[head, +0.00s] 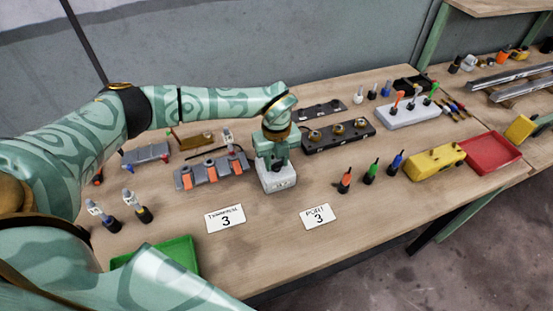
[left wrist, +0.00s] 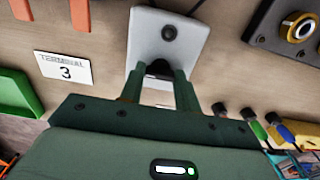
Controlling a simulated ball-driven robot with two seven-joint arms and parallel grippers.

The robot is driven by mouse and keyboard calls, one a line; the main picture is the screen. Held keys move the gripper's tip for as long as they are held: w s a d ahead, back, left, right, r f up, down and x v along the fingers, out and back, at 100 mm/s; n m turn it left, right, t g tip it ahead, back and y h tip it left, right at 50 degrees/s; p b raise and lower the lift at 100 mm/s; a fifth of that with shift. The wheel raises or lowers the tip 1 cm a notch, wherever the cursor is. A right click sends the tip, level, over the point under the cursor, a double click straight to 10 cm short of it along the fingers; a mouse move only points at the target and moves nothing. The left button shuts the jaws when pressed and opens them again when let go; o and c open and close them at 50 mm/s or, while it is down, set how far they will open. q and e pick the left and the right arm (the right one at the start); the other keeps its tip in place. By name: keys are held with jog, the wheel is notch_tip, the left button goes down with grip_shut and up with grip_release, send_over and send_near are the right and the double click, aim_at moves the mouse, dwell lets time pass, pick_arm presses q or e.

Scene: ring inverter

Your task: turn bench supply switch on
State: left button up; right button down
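A light grey box (head: 278,178) stands on the bench near the middle in the head view; I take it for the bench supply. In the left wrist view the box (left wrist: 190,28) shows a small round black part on its face and a dark knob (left wrist: 160,69) near its lower edge. My left gripper (head: 274,160) points down onto the box. In the left wrist view its fingers (left wrist: 160,80) stand apart on both sides of the dark knob. Whether they press on it is unclear. The switch's position cannot be read. My right gripper is not in view.
A "Terminal 3" card (head: 225,218) and a "Port 3" card (head: 317,216) lie in front. A grey block with orange parts (head: 211,171) is to the left, a dark block with brass rings (head: 338,135) to the right.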

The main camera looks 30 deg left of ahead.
pick_arm(q)
jog(key=shift+r+m, duration=0.1)
jog(key=shift+m, duration=0.2)
jog(key=shift+r+m+p, duration=0.1)
jog(key=shift+m+p, duration=0.7)
jog(key=shift+m, duration=0.1)
jog(key=m+p, duration=0.2)
jog(key=m, duration=0.3)
jog(key=m+p, duration=0.1)
jog(key=m, duration=0.4)
jog(key=shift+m+p, duration=0.4)
jog(key=shift+w+m+p, duration=0.1)
jog(key=shift+m+p, duration=0.2)
jog(key=shift+m, duration=2)
jog(key=o, duration=1)
